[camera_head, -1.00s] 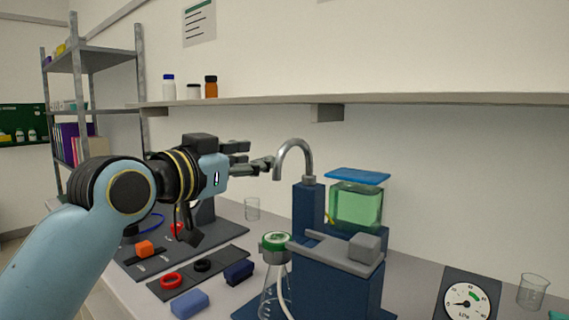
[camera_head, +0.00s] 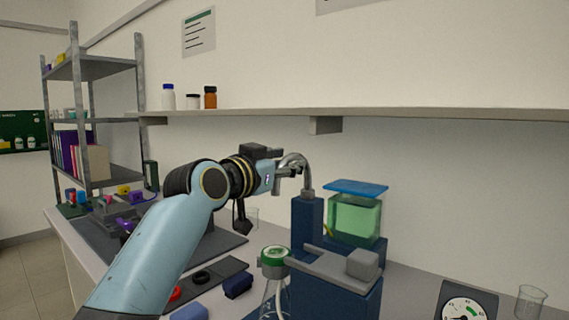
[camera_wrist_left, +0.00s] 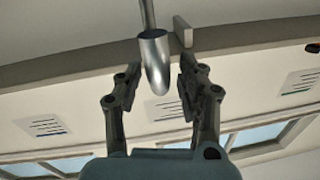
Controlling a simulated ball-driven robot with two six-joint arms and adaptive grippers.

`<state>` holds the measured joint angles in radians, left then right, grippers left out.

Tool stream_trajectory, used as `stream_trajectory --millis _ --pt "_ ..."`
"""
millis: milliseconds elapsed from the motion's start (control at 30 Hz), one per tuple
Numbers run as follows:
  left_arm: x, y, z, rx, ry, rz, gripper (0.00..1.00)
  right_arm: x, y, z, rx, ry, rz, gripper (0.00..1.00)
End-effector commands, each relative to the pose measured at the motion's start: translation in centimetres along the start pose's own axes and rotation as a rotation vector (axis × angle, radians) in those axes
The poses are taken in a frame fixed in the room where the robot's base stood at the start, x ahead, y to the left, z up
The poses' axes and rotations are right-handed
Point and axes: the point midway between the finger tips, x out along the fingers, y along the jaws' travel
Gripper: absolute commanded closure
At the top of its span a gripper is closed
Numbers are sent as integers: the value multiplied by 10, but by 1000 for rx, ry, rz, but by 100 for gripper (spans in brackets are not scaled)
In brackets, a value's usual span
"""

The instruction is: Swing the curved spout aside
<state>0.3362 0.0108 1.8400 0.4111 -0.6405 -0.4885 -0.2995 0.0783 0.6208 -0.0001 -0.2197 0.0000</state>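The curved spout (camera_head: 299,158) is a shiny grey hooked tube rising from a dark blue post (camera_head: 307,222) in the head view. My left gripper (camera_head: 289,171) is at the hook's downward end, in front of the wall, and hides part of it. In the left wrist view, the spout's round metal end (camera_wrist_left: 153,65) lies between the two fingers of my left gripper (camera_wrist_left: 158,82). The fingers are open, with a gap showing on the right side of the spout; contact on the left is unclear. My right gripper is not in view.
Right of the post stands a green-filled container (camera_head: 354,216) with a blue lid (camera_head: 356,187). A grey arm-like bar (camera_head: 330,268) and a green-capped flask (camera_head: 274,262) stand in front. A wall shelf (camera_head: 420,114) runs above. A gauge (camera_head: 466,304) and beaker (camera_head: 530,302) are at right.

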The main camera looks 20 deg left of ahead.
Motion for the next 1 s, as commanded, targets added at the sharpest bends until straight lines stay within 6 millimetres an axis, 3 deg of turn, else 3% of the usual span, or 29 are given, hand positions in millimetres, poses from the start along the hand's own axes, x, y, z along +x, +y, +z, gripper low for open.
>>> stream_trajectory --millis 67,300,767,1000 --pt "0 0 0 0 0 0 69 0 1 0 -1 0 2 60" --pt "0 0 0 0 0 0 100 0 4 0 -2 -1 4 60" --pt "0 0 1 1 1 4 100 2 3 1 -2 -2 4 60" --pt "0 -5 5 5 12 66 100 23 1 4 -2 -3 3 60"
